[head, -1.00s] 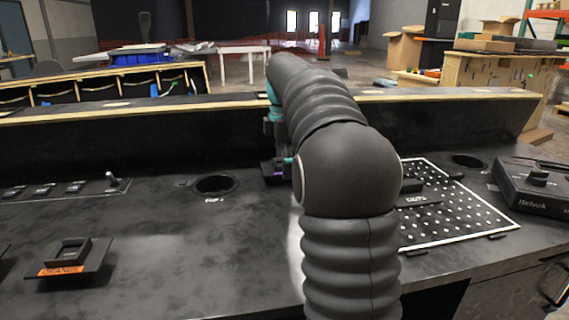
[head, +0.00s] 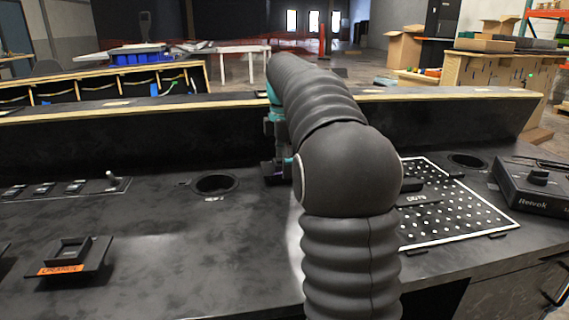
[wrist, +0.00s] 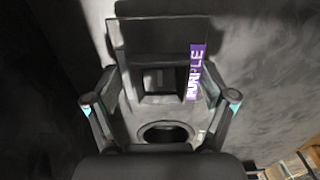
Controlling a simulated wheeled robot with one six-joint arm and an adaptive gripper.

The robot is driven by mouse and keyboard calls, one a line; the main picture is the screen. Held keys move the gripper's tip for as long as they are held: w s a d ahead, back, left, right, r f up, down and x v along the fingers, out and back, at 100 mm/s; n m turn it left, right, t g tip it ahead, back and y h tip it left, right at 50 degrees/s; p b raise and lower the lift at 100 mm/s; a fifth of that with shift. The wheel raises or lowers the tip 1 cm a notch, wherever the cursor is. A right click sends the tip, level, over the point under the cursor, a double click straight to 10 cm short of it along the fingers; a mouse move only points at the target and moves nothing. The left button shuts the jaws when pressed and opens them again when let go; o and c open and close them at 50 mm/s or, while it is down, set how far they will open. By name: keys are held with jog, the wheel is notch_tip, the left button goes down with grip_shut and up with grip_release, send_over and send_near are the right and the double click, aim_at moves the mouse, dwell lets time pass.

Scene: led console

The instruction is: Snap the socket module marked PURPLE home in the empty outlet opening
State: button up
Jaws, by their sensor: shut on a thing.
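The socket module marked PURPLE (wrist: 155,45) is a dark square plate with a square socket and a purple label on its right side in the wrist view. My gripper (wrist: 160,107) is shut on it, with one finger at each side. In the head view my gripper (head: 277,170) is low near the console's back wall, mostly hidden by my arm. A round dark opening (wrist: 165,132) shows just below the module in the wrist view. In the head view a round opening (head: 216,184) with a small label lies left of my gripper. Whether these are the same opening cannot be told.
A module marked ORANGE (head: 68,258) sits at the front left. A row of switches (head: 65,188) is at the left. A white-dotted panel (head: 465,210), another round opening (head: 468,161) and a control box (head: 535,185) are at the right.

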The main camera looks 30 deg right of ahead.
jog(key=shift+f+b, duration=0.45)
jog(key=shift+f, duration=0.65)
dwell(1.3)
jog(key=o, duration=1.1)
notch_tip(320, 180, up, 12)
dwell(0.4)
